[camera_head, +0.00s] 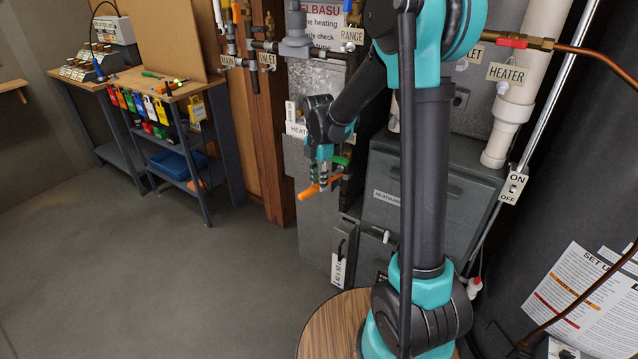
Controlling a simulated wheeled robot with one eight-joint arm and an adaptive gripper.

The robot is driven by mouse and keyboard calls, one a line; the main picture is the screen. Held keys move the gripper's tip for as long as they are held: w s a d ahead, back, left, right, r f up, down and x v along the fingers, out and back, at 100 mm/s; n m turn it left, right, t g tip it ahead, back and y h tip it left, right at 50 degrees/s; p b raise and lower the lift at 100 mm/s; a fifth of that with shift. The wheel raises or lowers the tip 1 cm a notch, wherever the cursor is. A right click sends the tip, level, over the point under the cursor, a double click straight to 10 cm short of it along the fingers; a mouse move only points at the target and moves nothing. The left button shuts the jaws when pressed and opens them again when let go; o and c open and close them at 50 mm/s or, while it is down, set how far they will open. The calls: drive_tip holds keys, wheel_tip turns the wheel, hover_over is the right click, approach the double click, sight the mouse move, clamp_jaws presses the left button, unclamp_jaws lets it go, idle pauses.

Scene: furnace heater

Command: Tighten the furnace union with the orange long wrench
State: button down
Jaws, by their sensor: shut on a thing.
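My gripper (325,172) points down in front of the grey furnace cabinet (315,215), in the middle of the view. It is shut on the orange long wrench (308,192). The wrench's orange end sticks out to the lower left, and its other end runs right under the fingers. A small green part (341,160) shows just right of the fingers. The furnace union cannot be made out; my gripper and arm cover that area. I cannot tell whether the wrench touches a fitting.
A workbench (197,92) with tools and coloured locks stands at the left. Labelled pipes with valves (265,45) run along the back wall. A grey box (432,200) and a dark tank (560,160) stand at the right. The floor (170,270) at the left front is clear.

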sight(303, 193)
drive_tip(key=shift+r, duration=0.15)
drive_tip(key=shift+r, duration=0.65)
drive_tip(key=shift+s+a, duration=1.15)
drive_tip(key=shift+a, duration=0.2)
drive_tip(key=shift+s+a, duration=1.1)
drive_tip(key=shift+a, duration=0.25)
